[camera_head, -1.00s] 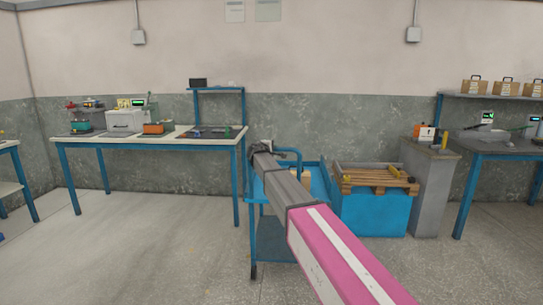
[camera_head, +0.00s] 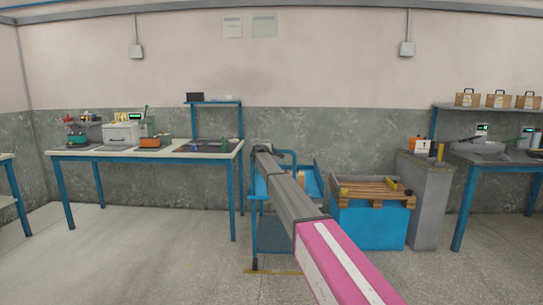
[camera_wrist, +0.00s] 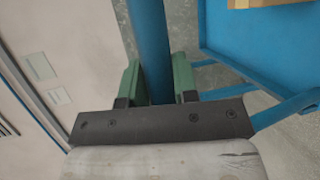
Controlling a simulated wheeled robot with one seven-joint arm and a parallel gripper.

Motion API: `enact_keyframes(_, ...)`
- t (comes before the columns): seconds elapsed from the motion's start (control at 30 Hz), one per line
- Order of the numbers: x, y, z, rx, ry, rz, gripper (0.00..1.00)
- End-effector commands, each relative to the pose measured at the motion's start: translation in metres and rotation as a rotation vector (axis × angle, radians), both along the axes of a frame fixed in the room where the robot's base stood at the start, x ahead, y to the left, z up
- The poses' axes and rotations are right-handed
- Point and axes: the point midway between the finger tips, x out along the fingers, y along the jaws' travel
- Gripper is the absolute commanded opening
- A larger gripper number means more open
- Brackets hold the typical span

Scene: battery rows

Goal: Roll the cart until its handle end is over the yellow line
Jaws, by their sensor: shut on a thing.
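The blue cart (camera_head: 313,182) stands in the middle of the head view, partly hidden behind my arm. A near leg of it reaches the floor close to the yellow line (camera_head: 272,272), a short stripe whose right part runs up to my arm. I cannot tell exactly how much of the cart is above the line. My gripper (camera_head: 284,155) is at the cart's top, at its handle. In the wrist view the green fingers of my gripper (camera_wrist: 157,72) are shut on the blue handle bar (camera_wrist: 149,35), one on each side.
A blue box with a pallet (camera_head: 370,225) stands just right of the cart, beside a grey cabinet (camera_head: 427,200). A workbench (camera_head: 150,153) is at the left and another (camera_head: 490,160) at the right. The floor at front left is clear.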

Motion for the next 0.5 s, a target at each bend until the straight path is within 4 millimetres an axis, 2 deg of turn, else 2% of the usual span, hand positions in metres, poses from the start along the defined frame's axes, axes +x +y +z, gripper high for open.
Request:
enact_keyframes(0.17,0.0127,0.0008,-0.0005,0.001,0.001,0.001,0.0)
enact_keyframes(0.5,0.0146,0.0005,-0.0005,0.001,0.001,0.002,0.0)
